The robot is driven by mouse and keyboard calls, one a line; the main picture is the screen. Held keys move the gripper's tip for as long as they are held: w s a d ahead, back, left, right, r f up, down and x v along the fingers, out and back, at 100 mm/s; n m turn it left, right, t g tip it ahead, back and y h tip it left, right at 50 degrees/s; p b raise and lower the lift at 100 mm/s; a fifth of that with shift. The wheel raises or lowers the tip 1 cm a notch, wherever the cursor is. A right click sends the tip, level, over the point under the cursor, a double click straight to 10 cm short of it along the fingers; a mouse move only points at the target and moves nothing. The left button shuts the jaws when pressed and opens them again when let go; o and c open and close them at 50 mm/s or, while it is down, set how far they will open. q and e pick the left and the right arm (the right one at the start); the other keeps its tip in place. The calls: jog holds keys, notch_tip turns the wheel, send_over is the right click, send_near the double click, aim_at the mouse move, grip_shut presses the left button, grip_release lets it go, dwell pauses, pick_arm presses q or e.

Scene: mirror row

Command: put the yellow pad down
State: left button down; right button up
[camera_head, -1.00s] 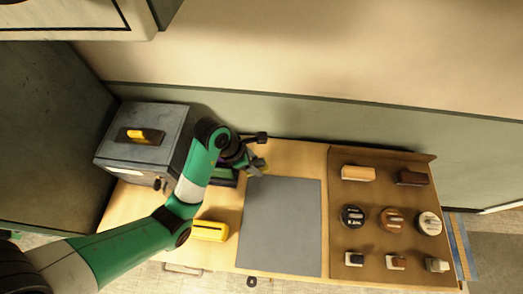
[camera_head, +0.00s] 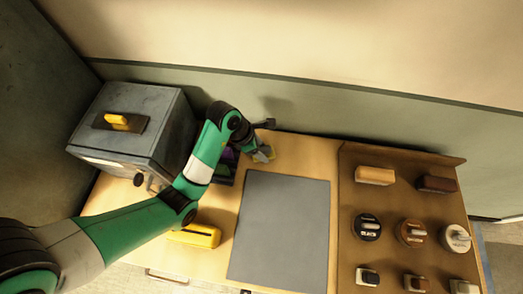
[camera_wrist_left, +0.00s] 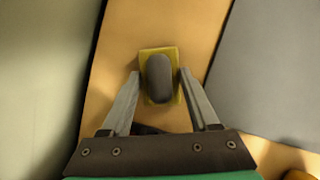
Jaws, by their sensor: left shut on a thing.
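The yellow pad is a small yellow block with a dark grey rounded grip on top. It shows in the left wrist view (camera_wrist_left: 173,98) between my fingertips, and in the head view (camera_head: 266,153) at the back of the wooden table, just behind the grey mat (camera_head: 284,228). My left gripper (camera_head: 258,152) is shut on the pad, with one finger on either side in the left wrist view (camera_wrist_left: 159,82). I cannot tell whether the pad's underside touches the table. My right gripper is not in view.
A brown tray (camera_head: 394,200) at the right holds wooden blocks, round tins and small handled pieces. A grey metal box (camera_head: 122,135) stands at the back left. A yellow case (camera_head: 195,236) lies left of the mat. The mat is bare.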

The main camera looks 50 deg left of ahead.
aim_at(262, 149)
pick_arm(q)
jog(key=shift+f, duration=0.1)
jog(key=shift+c, duration=0.7)
grip_release()
jog(key=shift+r, duration=0.35)
jog(key=p+v, duration=0.2)
jog(key=v, duration=0.3)
jog(key=shift+r, duration=0.35)
jog(key=p+v, duration=0.6)
jog(key=p, duration=0.1)
jog(key=shift+s, duration=0.2)
jog(key=shift+a+f, duration=0.1)
